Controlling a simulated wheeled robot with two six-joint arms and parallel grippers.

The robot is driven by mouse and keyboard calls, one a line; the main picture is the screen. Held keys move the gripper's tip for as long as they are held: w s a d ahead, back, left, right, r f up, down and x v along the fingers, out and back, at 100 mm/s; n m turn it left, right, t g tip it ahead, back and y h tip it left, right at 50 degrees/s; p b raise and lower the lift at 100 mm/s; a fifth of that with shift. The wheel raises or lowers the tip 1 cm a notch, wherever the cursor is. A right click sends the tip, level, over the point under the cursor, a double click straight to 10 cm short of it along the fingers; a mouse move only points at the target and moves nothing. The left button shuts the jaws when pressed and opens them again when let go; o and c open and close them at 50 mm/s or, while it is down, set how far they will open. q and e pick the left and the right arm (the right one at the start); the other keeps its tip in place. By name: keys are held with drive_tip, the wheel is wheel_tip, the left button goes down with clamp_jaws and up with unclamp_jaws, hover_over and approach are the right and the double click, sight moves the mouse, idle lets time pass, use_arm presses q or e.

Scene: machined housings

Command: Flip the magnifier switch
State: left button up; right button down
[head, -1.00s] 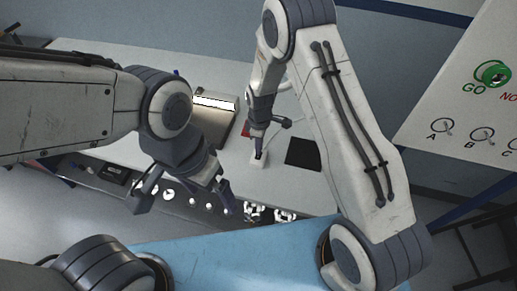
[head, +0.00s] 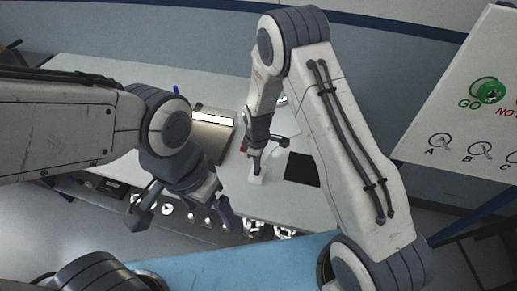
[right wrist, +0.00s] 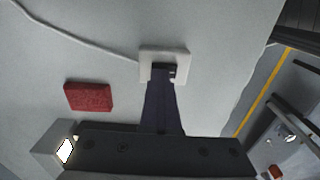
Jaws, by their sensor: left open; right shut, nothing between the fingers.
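A small white switch box (head: 257,180) sits on the pale bench top, and a cable runs from it in the right wrist view (right wrist: 150,56). It has a dark rocker in its middle, partly covered by my fingers. My right gripper (head: 256,171) is shut and empty, pointing down with its fingertips at the switch; in the right wrist view the tips (right wrist: 163,76) overlap the rocker. I cannot tell whether they touch it or which way it is tipped. My left gripper (head: 182,212) is open and empty, near the bench's front edge. I cannot clearly make out the magnifier.
A red block (right wrist: 89,96) lies left of the switch. A dark square pad (head: 302,170) lies to its right, and a box with a bright strip (head: 212,134) stands behind left. Several shiny parts (head: 270,229) are at the bench front. A sign board (head: 465,120) stands at right.

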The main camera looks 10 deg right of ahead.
wheel_tip(320, 180, up, 4)
drive_tip(key=shift+f+p, duration=0.1)
drive_tip(key=shift+p, duration=1.15)
wheel_tip(320, 180, up, 10)
drive_tip(key=b, duration=0.3)
drive_tip(key=shift+w+d, duration=0.15)
drive_tip(key=shift+w, duration=0.2)
drive_tip(key=s+a+r+m+b, duration=0.1)
drive_tip(key=s+a+r, duration=0.15)
drive_tip(key=s, duration=0.25)
drive_tip(key=s+a+r+m+b, duration=0.1)
drive_tip(key=s+a+r, duration=0.1)
drive_tip(key=s+r, duration=0.25)
drive_tip(key=s+d+r+m+b, duration=0.1)
drive_tip(key=s+r+m, duration=0.1)
drive_tip(key=s, duration=1.5)
drive_tip(key=shift+s+r+m+y, duration=0.2)
drive_tip(key=shift+m+y, duration=0.2)
drive_tip(key=shift+m, duration=0.5)
